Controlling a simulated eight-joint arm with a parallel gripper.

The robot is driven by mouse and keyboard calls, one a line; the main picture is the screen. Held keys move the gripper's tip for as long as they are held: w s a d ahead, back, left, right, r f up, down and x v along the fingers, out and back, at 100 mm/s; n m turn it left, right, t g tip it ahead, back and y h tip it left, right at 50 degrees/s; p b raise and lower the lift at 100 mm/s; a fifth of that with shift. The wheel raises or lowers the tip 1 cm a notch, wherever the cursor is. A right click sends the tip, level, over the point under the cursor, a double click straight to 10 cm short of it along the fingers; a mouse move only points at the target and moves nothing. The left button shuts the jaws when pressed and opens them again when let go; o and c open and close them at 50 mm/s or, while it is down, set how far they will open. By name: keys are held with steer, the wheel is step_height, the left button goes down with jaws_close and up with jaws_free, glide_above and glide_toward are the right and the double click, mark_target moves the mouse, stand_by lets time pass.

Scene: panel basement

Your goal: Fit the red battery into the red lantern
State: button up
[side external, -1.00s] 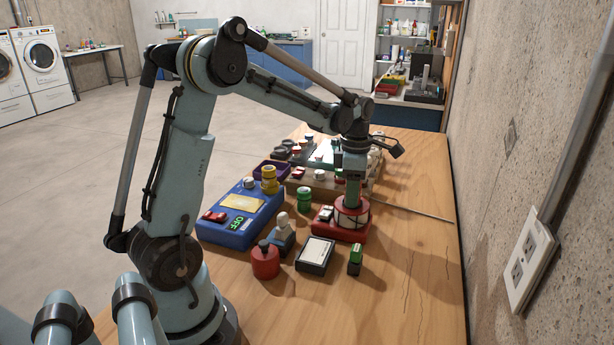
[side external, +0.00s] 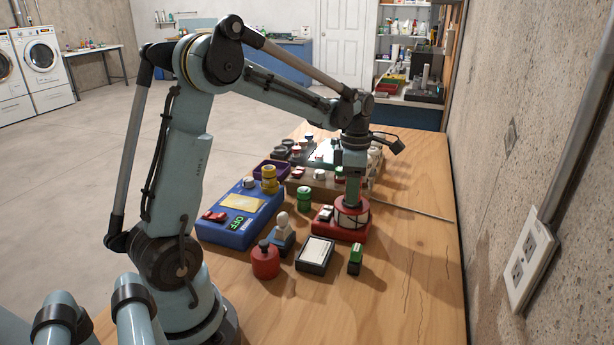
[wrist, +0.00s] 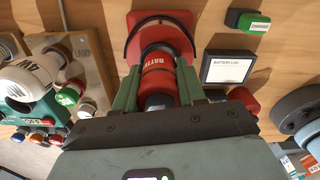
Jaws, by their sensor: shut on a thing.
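The red lantern (side external: 326,228) stands on the wooden table in the side external view, with a red base, a pale body and a red upper ring. In the wrist view its red base (wrist: 178,18) and a dark curved handle show beyond my gripper. In the side external view my gripper (side external: 351,198) points straight down over the lantern's ring. The battery is hidden there by the fingers and lantern. I cannot tell how deep the battery sits.
A red bottle (side external: 265,262), a green cylinder (side external: 304,199) and a blue panel box (side external: 226,233) stand to the left. The table's right side is mostly clear.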

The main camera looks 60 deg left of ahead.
steer(key=shift+f, duration=0.8)
stand_by(0.4)
steer(key=o, duration=0.8)
steer(key=shift+o, duration=0.2)
steer(key=shift+r, duration=5.55)
steer(key=s+d+f+m+t, duration=0.2)
steer(key=s+d+m, duration=0.3)
steer(key=m, duration=0.9)
steer(key=s+d+f+m+t, duration=0.3)
steer(key=s+d+m+t, duration=0.2)
steer(key=d+m, duration=0.5)
steer(key=s+m, duration=0.1)
steer(key=m, duration=0.4)
steer(key=shift+d, duration=0.15)
